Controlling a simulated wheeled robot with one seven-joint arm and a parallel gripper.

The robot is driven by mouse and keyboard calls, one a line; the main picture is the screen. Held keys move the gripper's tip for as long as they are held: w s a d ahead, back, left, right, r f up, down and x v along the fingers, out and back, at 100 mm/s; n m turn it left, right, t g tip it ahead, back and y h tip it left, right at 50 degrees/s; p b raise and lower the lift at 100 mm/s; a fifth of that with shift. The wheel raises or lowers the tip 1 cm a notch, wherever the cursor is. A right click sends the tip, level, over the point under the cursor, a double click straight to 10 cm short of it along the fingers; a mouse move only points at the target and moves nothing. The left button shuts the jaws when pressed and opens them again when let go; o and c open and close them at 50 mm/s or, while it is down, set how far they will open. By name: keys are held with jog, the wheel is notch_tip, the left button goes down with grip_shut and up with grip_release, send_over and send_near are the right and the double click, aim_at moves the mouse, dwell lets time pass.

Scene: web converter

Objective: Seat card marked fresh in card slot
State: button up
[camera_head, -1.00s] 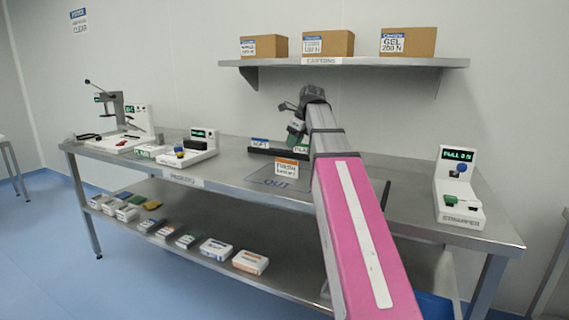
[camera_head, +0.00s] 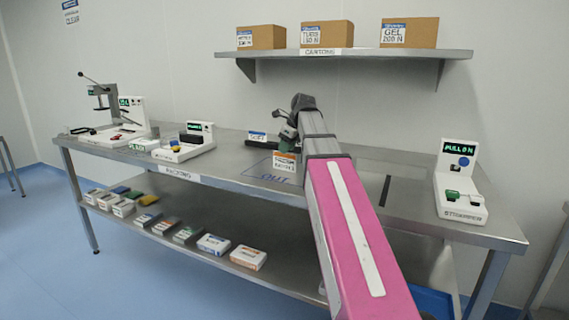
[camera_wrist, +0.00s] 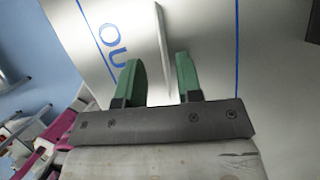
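A white card with an orange band (camera_head: 285,162) stands upright on the bench, below and in front of my gripper (camera_head: 288,133) in the head view. Its lettering is too small to read surely. In the wrist view, a thin pale card edge (camera_wrist: 163,45) shows between the green fingers of my gripper (camera_wrist: 158,68). The fingers are apart, with a gap on each side of it. I cannot clearly tell which piece is the card slot. A dark rack (camera_head: 262,143) behind the card bears a blue-topped card (camera_head: 257,136) and is partly hidden by my gripper.
A blue outline marked OUT (camera_head: 262,170) lies on the steel bench (camera_head: 235,160). A tester (camera_head: 184,150) and a press (camera_head: 120,138) stand left. A machine reading PULL (camera_head: 459,205) stands right. Boxes (camera_head: 247,259) lie on the lower shelf; cartons (camera_head: 408,32) sit above.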

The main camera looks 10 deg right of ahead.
aim_at(285, 162)
jog(key=shift+x, duration=1.75)
jog(key=shift+d+f, duration=0.2)
jog(key=shift+f, duration=0.1)
grip_shut()
